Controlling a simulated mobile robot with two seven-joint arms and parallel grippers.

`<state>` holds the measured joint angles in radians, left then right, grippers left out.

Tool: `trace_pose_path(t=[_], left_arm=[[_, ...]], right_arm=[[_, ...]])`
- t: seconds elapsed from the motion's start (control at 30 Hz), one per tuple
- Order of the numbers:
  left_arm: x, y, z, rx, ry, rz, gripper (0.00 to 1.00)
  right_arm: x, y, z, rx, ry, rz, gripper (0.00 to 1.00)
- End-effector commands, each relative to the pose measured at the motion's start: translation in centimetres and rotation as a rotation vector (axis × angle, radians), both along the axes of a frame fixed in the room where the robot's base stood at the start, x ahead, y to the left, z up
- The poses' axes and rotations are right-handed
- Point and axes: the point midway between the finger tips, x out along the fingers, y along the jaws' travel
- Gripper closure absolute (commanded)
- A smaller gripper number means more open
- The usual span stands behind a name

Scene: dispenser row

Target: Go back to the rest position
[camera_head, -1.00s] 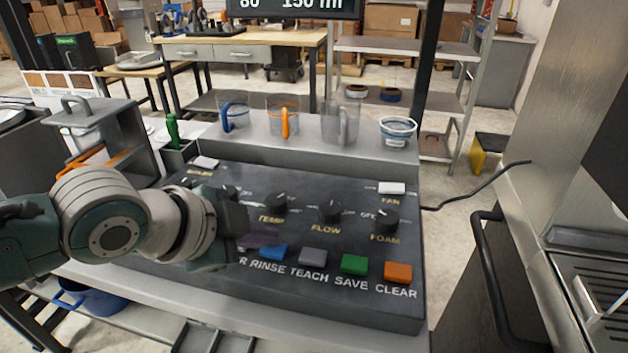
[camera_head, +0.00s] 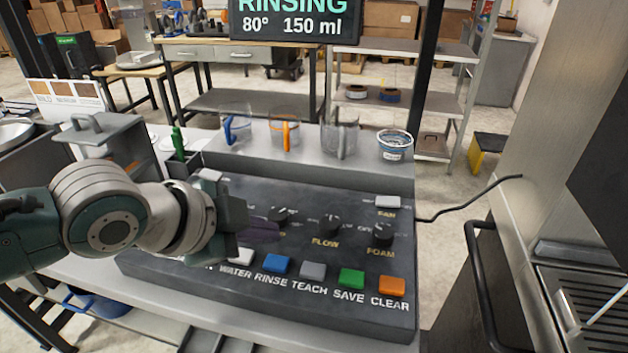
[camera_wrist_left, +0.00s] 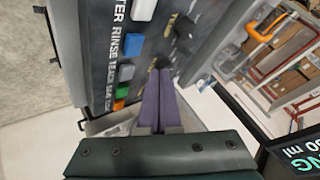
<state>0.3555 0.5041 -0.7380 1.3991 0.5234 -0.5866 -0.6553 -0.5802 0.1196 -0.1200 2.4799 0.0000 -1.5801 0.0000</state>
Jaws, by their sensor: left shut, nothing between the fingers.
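My left gripper (camera_head: 262,229) is shut and empty, with its purple fingers held above the dark control panel (camera_head: 330,285). In the left wrist view the closed fingers (camera_wrist_left: 157,100) point along the panel. In the head view the gripper hides part of the panel's left side. The panel's front row has a white WATER button (camera_head: 240,256), a blue RINSE button (camera_head: 276,264), a grey TEACH button (camera_head: 313,271), a green SAVE button (camera_head: 351,279) and an orange CLEAR button (camera_head: 391,287). My right gripper is not in view.
Black knobs, including FLOW (camera_head: 330,226) and FOAM (camera_head: 380,235), stand behind the buttons. Several jugs stand on the ledge behind, one with an orange handle (camera_head: 286,136). A screen (camera_head: 293,22) reads RINSING, 80°, 150 ml. A steel machine (camera_head: 545,140) stands at the right.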

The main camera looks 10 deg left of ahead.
Motion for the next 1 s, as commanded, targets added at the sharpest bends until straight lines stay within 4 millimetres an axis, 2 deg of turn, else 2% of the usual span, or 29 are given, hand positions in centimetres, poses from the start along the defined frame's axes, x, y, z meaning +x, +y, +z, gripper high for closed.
trace_pose_path(t=[0.03,0.17,0.47,0.57,0.67,0.73,0.8,0.87,1.0], left_arm=[[0.0,0.0,1.1,0.001,0.0,-0.001,1.0],[0.0,0.0,2.1,0.001,0.0,-0.001,1.0],[0.0,0.0,1.9,0.0,0.0,0.0,1.0],[-0.7,-0.6,1.7,-0.013,0.016,0.002,1.0],[-3.3,-2.7,1.4,-0.066,0.081,0.028,1.0],[-6.3,-4.3,1.4,-0.121,0.156,0.08,1.0],[-9.5,-4.9,1.8,-0.172,0.239,0.171,1.0],[-11.9,-4.6,2.4,-0.206,0.302,0.27,1.0],[-16.5,-2.1,3.4,-0.241,0.416,0.505,1.0]], right_arm=[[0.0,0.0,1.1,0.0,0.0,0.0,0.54],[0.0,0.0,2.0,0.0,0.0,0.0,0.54],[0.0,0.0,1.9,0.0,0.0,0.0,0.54],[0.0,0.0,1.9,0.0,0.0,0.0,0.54],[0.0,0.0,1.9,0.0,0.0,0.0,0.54],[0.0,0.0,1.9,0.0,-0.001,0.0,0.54],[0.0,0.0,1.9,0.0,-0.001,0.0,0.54],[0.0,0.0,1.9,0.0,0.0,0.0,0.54],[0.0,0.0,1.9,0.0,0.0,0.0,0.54]])
